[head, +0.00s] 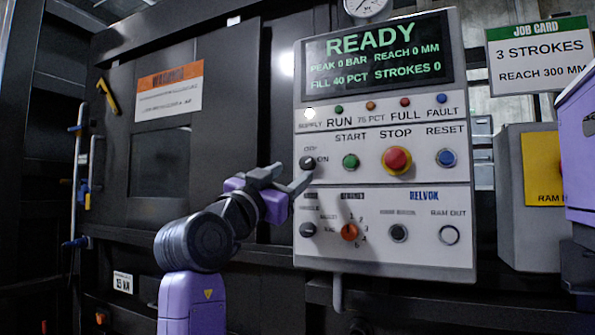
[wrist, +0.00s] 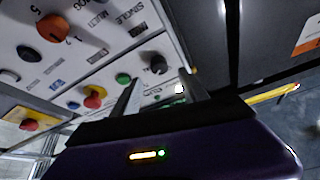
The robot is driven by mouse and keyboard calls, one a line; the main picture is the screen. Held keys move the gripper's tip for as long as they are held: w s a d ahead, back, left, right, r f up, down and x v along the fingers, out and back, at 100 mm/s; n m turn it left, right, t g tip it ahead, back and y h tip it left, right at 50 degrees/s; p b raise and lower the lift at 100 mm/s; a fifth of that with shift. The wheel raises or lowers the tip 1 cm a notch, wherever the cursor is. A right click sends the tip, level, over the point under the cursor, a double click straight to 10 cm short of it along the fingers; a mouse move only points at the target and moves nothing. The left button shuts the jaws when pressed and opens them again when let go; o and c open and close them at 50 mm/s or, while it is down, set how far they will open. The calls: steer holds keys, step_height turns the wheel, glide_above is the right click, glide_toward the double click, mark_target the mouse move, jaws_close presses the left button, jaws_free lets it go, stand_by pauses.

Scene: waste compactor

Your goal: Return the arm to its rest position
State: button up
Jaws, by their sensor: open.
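My gripper (head: 290,177) is in front of the left edge of the control panel (head: 385,262), just below the black OFF/ON supply knob (head: 307,162). Its two fingers are apart with nothing between them. In the wrist view the gripper (wrist: 159,78) points at the panel, and the black knob (wrist: 155,63) shows just beyond and between the fingertips. I cannot tell for sure whether a finger touches the panel. My arm is bent and reaches up and right from the lower middle of the head view.
The screen (head: 378,55) reads READY, strokes 0. The white supply lamp (head: 309,113) is lit. A green start button (head: 350,161), red stop button (head: 397,160) and orange dial (head: 349,232) stand close by. A dark door (head: 160,165) is at left, a job card (head: 538,55) at right.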

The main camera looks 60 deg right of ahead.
steer(key=shift+a+f, duration=0.2)
steer(key=shift+a, duration=0.3)
